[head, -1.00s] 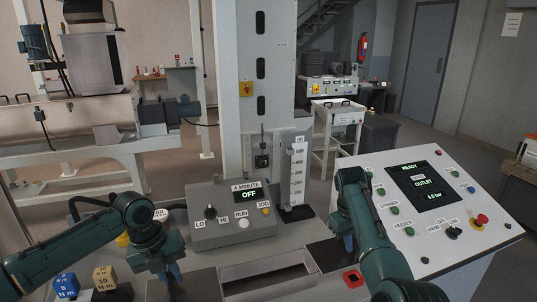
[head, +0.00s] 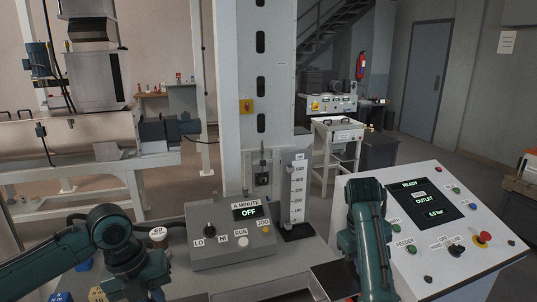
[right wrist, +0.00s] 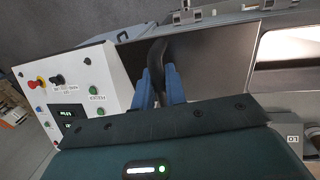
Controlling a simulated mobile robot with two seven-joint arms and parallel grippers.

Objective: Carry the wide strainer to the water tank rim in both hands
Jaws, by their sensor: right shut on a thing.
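In the right wrist view, the blue fingers of my right gripper (right wrist: 158,88) are shut on a dark, curved handle (right wrist: 157,60). What the handle belongs to is not clear; a dark flat surface (right wrist: 215,60) lies behind it. In the head view my right arm reaches down beside the control console, and its fingers are hidden. My left gripper's body (head: 140,272) is low at the left; its fingertips are out of sight. I cannot make out the wide strainer or water tank rim with certainty.
A grey control box (head: 228,240) reading OFF stands on the bench, beside a graduated gauge (head: 298,195). The sloped console (head: 465,225) with buttons is close at the right. A white stand (head: 337,130) with black handles is farther back. A tall column (head: 277,80) rises behind the bench.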

